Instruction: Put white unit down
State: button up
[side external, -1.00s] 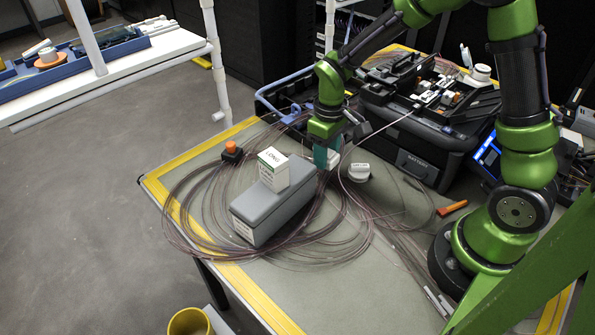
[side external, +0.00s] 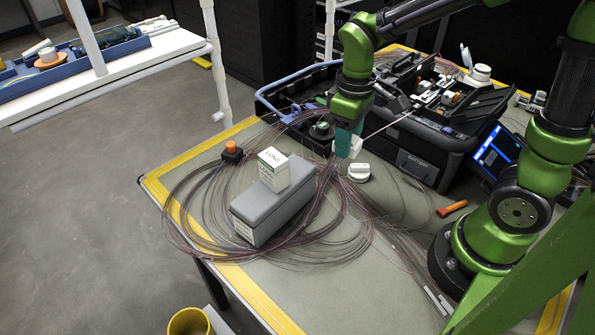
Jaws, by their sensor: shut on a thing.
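My gripper (side external: 343,143), with teal fingers, points down above the table between the grey box and the black splicer case. It is shut on a small white unit (side external: 356,147), which shows at the right of the fingers. The fingers hide part of the unit, and I cannot tell whether it touches anything below. A thin pale line runs from near the gripper up to the splicer case (side external: 418,150).
A white round piece (side external: 359,172) stands just below and right of my gripper. A grey box (side external: 262,211) carries a small white carton (side external: 273,171). Loose fibre coils (side external: 190,215) surround it. A black bin (side external: 283,97) is behind. An orange tool (side external: 452,208) lies right.

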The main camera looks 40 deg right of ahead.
jog(key=s+a+n, duration=0.3)
jog(key=a+n, duration=0.5)
jog(key=a, duration=0.4)
jog(key=n, duration=0.7)
send_over(310, 292)
notch_tip(310, 292, down, 9)
jog(key=shift+f, duration=2.05)
jog(key=o, duration=1)
jog(key=shift+f, duration=0.15)
jog(key=shift+o, duration=0.2)
